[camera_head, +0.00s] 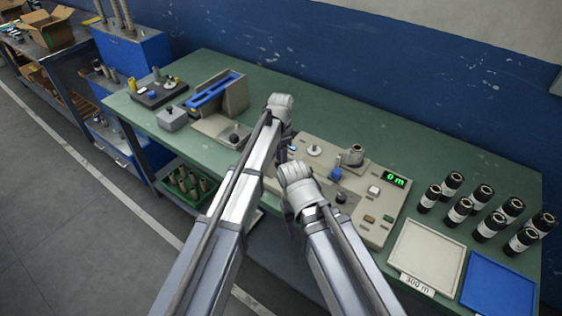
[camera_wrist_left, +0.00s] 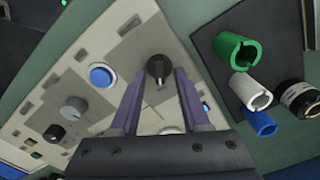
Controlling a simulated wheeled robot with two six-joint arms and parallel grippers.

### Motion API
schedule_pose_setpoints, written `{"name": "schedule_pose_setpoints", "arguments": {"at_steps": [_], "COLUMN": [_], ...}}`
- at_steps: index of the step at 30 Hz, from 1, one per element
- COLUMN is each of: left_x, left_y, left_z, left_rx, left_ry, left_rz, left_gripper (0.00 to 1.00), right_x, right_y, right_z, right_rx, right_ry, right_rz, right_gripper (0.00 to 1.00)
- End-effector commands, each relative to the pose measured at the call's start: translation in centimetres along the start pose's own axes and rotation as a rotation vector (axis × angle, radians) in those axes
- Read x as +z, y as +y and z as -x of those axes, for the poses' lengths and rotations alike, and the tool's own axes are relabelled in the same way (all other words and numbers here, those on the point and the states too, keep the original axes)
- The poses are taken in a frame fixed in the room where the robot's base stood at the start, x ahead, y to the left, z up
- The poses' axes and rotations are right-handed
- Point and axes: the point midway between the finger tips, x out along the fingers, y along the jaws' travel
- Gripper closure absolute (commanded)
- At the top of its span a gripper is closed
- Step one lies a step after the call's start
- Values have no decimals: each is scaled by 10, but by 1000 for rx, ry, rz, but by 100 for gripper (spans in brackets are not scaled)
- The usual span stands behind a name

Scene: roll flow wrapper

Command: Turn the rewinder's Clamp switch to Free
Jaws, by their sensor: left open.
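The rewinder (camera_head: 385,215) is a beige panel on the green bench in the head view, with a green "0 m" display (camera_head: 395,179). A black knob with a pale pointer line (camera_wrist_left: 158,68) shows in the left wrist view, on a grey plate. Its label is not readable. My left gripper (camera_wrist_left: 158,80) is open, its two purple fingers reaching to either side of this knob; I cannot tell whether they touch it. In the head view my left gripper (camera_head: 281,115) hides that spot. My right gripper (camera_head: 299,190) is over the panel's near left part; its fingers are mostly hidden.
A blue button (camera_wrist_left: 102,75), a grey knob (camera_wrist_left: 72,108) and another black knob (camera_wrist_left: 53,133) sit on the panel. Green (camera_wrist_left: 236,50), white and blue sleeves stand beside it. Dark rolls (camera_head: 453,184), a cream tray (camera_head: 428,254) and a blue tray (camera_head: 500,287) are at the right.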

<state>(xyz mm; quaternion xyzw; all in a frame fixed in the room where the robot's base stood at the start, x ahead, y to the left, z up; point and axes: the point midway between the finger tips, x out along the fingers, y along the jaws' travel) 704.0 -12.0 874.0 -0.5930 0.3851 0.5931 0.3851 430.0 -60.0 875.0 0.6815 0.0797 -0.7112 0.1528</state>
Motion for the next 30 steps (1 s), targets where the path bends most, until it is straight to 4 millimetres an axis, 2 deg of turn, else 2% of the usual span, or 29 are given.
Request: {"name": "schedule_pose_setpoints", "arguments": {"at_steps": [5, 17, 30], "left_x": [0, 0, 0], "left_y": [0, 0, 0], "left_z": [1, 1, 1], "left_rx": [0, 0, 0], "left_ry": [0, 0, 0], "left_rz": [0, 0, 1], "left_gripper": [55, 100, 100], "right_x": [0, 0, 0], "right_y": [0, 0, 0], "right_z": [1, 1, 1], "right_rx": [0, 0, 0], "right_ry": [0, 0, 0], "right_rz": [0, 0, 0], "right_gripper": [50, 50, 50]}}
